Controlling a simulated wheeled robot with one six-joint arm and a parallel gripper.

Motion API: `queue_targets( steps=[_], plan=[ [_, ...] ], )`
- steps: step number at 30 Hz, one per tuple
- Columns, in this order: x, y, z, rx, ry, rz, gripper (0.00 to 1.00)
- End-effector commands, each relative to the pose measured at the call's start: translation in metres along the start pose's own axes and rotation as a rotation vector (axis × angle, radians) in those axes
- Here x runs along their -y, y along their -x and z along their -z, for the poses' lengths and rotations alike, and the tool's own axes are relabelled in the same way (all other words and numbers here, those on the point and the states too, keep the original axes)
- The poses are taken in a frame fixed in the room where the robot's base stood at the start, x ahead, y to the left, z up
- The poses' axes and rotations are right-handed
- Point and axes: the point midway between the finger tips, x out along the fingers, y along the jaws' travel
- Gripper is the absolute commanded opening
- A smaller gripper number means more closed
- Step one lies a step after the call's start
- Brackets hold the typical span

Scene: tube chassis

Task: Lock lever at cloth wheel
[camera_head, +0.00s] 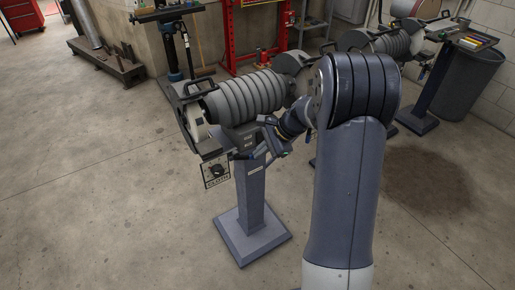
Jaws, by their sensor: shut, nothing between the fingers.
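A grey buffing machine (245,97) with a ribbed body stands on a pedestal (252,200) in the middle of the head view. A pale wheel (194,122) shows at its left end, partly inside a dark guard; I take it for the cloth wheel. A small plate (216,181) with a dark knob-like part (217,170) and blurred lettering hangs below that end. I cannot tell for certain which part is the lock lever. My gripper (256,153) is shut and empty, in front of the machine's lower body and right of the plate. Contact cannot be told.
A second similar machine (385,43) stands behind at the right, beside a dark grey bin (470,78). A red frame (229,45) and a stand with a vise (171,42) are at the back. The concrete floor at the left and front is clear.

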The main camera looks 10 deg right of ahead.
Motion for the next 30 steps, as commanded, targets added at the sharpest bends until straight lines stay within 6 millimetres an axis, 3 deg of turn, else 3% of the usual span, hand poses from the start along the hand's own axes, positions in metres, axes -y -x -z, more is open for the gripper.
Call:
queue_targets(
  steps=[12, 23, 30],
  plan=[
    [-0.011, -0.026, 0.012, 0.367, -0.155, -0.001, 0.00],
    [-0.020, -0.048, 0.011, 0.678, -0.283, -0.001, 0.00],
    [-0.024, -0.058, 0.005, 0.666, -0.274, -0.001, 0.00]
  ],
)
